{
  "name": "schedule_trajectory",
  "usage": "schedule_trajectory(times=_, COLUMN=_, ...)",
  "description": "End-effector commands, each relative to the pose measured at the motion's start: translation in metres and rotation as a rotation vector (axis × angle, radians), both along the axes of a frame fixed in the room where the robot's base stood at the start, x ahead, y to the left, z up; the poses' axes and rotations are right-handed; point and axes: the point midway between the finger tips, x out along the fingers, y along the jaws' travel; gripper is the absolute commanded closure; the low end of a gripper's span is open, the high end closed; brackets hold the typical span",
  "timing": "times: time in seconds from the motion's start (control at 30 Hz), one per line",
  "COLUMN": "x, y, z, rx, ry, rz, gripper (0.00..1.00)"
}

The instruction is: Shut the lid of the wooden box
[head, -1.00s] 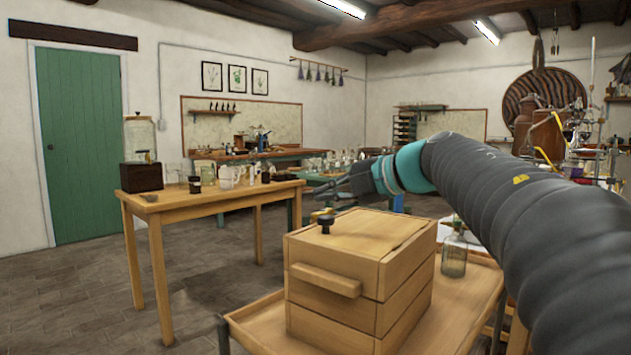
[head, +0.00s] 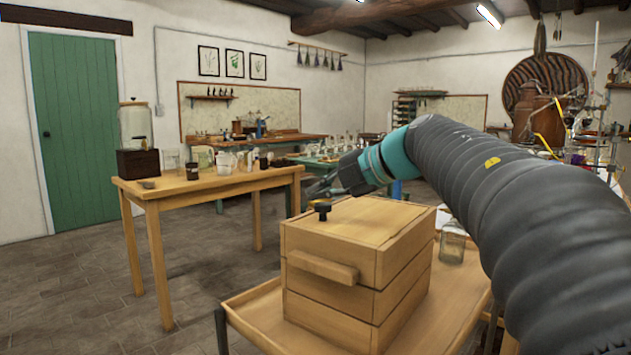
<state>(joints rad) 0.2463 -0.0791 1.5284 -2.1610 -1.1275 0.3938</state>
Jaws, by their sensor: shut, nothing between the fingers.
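The wooden box (head: 330,300) stands on a wooden cart in front of me. Its lid (head: 365,226) lies flat over the top, with no gap that I can see along the near edges. The far edge is partly hidden by my arm. My gripper (head: 318,190) is shut and empty, pointing left just above or behind the far left part of the lid. I cannot tell whether it touches the lid.
The cart top (head: 255,305) has bare room left of the box. A glass bottle (head: 452,245) stands right of the box, close under my arm. A wooden table (head: 215,184) with jars and jugs is behind at left. Open floor lies between table and cart.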

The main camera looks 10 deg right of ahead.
Motion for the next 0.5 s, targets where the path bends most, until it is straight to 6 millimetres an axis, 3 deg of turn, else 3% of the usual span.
schedule_trajectory(times=0.17, x=0.001, y=0.002, z=0.015, rx=-0.001, ry=-0.002, rz=0.003, gripper=1.0)
schedule_trajectory(times=0.5, x=0.003, y=0.004, z=0.073, rx=-0.001, ry=-0.003, rz=0.004, gripper=1.0)
